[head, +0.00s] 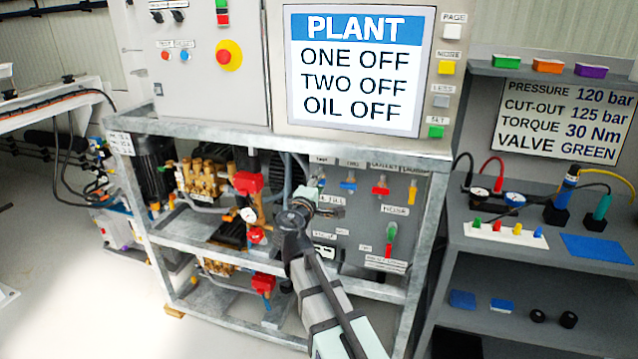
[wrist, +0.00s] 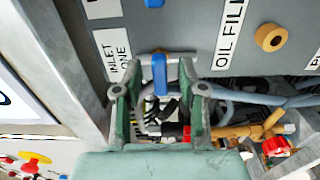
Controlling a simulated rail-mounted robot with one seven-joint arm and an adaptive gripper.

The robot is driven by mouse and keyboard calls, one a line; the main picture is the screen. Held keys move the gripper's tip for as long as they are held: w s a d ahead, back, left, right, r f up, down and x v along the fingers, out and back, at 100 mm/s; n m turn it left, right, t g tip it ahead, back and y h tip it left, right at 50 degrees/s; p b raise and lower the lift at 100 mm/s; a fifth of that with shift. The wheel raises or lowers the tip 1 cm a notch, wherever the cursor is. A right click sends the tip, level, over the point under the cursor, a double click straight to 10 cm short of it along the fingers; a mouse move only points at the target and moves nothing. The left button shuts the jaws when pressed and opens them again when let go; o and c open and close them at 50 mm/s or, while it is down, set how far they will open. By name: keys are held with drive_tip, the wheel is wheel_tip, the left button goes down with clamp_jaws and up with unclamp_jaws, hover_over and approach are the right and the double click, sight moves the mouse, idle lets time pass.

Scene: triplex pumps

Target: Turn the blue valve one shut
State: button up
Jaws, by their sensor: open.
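The blue valve one (wrist: 159,74) shows its blue lever in the wrist view, beside a label reading INLET ONE. In the head view a bit of blue (head: 319,182) shows just above my gripper, which hides most of that spot. My gripper (wrist: 160,93) is open, with one green-grey finger on each side of the lever in the picture. I see gaps on both sides of the lever, and cannot tell how deep it sits between the fingers. In the head view my gripper (head: 312,205) is in front of the panel's upper left.
A second blue valve (head: 348,185) and a red valve (head: 380,187) sit to the right on the same panel. A green-and-red handle (head: 390,240) is lower right. The metal frame (head: 130,190) surrounds the pumps. The plant screen (head: 355,70) reads ONE OFF, TWO OFF, OIL OFF.

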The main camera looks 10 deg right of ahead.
drive_tip(key=v, duration=1)
drive_tip(key=shift+s, duration=0.3)
drive_tip(key=shift+a, duration=0.1)
